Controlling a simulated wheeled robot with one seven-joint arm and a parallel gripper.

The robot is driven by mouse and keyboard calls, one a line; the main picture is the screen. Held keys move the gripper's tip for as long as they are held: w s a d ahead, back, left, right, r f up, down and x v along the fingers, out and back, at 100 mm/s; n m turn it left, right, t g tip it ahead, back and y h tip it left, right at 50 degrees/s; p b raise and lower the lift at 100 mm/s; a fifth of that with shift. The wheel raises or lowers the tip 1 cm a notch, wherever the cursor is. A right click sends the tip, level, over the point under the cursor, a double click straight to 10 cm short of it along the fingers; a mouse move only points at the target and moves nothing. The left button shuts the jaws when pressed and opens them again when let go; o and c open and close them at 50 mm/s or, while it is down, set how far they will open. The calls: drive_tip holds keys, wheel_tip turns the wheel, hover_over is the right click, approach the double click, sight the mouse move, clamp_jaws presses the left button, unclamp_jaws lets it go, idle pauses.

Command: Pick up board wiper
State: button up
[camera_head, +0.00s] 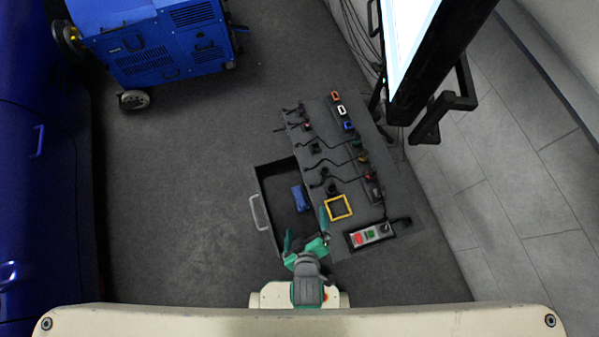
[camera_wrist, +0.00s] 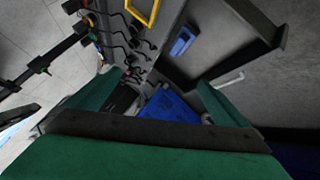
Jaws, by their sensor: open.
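The board wiper appears to be the small blue block (camera_head: 300,198) lying in an open, dark drawer (camera_head: 261,186). It also shows in the wrist view (camera_wrist: 182,42), in the upper part of the picture. My gripper (camera_head: 306,229) has green fingers spread apart with nothing between them. In the head view it is close to the drawer's near end, just below the blue block and apart from it. In the wrist view the fingers (camera_wrist: 160,92) frame a large blue shape beyond them, and the blue block lies outside the gap.
The drawer has a light handle (camera_head: 259,212) on its left. To its right, a dark bench top (camera_head: 320,150) holds cables, coloured connectors, a yellow frame (camera_head: 338,207) and a button box (camera_head: 371,235). A screen (camera_head: 408,40) rises behind. A blue machine (camera_head: 150,45) stands upper left; floor between is clear.

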drive_tip(key=w+f+n+g, duration=0.35)
drive_tip(key=w+f, duration=0.25)
drive_tip(key=f, duration=0.2)
drive_tip(key=n+g, duration=0.3)
drive_tip(key=n, duration=0.3)
approach(300, 196)
drive_tip(key=shift+s+d+f, duration=0.2)
drive_tip(key=shift+d+f, duration=0.6)
drive_tip(key=shift+d, duration=0.15)
drive_tip(key=w+n+g, duration=0.1)
drive_tip(key=w+a+r+n+g, duration=0.1)
drive_tip(key=n, duration=0.1)
drive_tip(key=shift+w+a+g, duration=0.1)
drive_tip(key=shift+w+g, duration=0.15)
drive_tip(key=shift+w, duration=0.15)
drive_tip(key=shift+w+a+r+n+g, duration=0.15)
drive_tip(key=shift+w+a+n+g, duration=0.15)
drive_tip(key=shift+n+g, duration=0.1)
wheel_tip(300, 196, down, 11)
drive_tip(key=shift+s+d+r, duration=0.1)
drive_tip(key=shift+s+r, duration=0.05)
drive_tip(key=shift+r, duration=0.05)
drive_tip(key=shift+c, duration=0.3)
drive_tip(key=c, duration=0.9)
